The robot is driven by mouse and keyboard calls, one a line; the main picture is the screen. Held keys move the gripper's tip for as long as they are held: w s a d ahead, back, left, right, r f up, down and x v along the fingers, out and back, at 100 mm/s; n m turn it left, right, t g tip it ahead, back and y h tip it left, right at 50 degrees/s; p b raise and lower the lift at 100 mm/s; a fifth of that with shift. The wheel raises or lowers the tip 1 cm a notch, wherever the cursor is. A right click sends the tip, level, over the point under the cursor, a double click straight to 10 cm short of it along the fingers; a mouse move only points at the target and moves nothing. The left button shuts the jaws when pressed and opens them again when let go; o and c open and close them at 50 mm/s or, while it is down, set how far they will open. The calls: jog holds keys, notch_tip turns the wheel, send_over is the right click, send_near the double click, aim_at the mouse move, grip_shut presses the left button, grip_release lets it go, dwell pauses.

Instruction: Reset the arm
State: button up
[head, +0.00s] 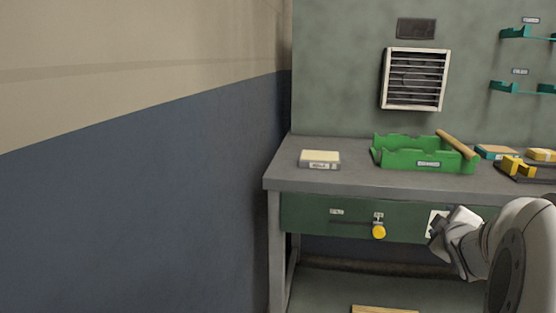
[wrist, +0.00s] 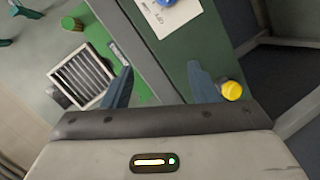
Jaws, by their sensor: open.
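My gripper (head: 440,236) is at the right of the head view, in front of the workbench's green drawer front (head: 310,215). In the wrist view its two blue-grey fingers (wrist: 160,76) are spread wide with nothing between them. My gripper is open and empty. Part of my arm fills the lower right corner of the head view.
The workbench (head: 300,180) holds a small labelled box (head: 320,158), a green tray (head: 425,164) with a wooden cylinder (head: 456,144), and several items at right. A yellow knob (head: 379,232) hangs on the drawer front. A wall vent (head: 414,80) is above. Floor at left is hidden.

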jog(key=s+a+r+m+g+y+p, duration=0.2)
jog(key=s+a+r+g+p, duration=0.1)
jog(key=s+a+r+p, duration=0.2)
jog(key=s+a+r+m+g+y+p, duration=0.2)
jog(key=s+a+r+p, duration=0.4)
jog(key=s+a+p, duration=0.3)
jog(key=s+a+r+m+g+y+p, duration=0.1)
jog(key=s+a+r+m+g+p, duration=0.3)
jog(key=a+p, duration=0.6)
jog(key=s+a+r+g, duration=0.1)
jog(key=s+a+r, duration=0.1)
jog(key=s+a, duration=0.1)
jog(key=shift+a+g+y+p, duration=0.15)
jog(key=shift+g+y+p, duration=0.2)
jog(key=shift+g+y, duration=0.05)
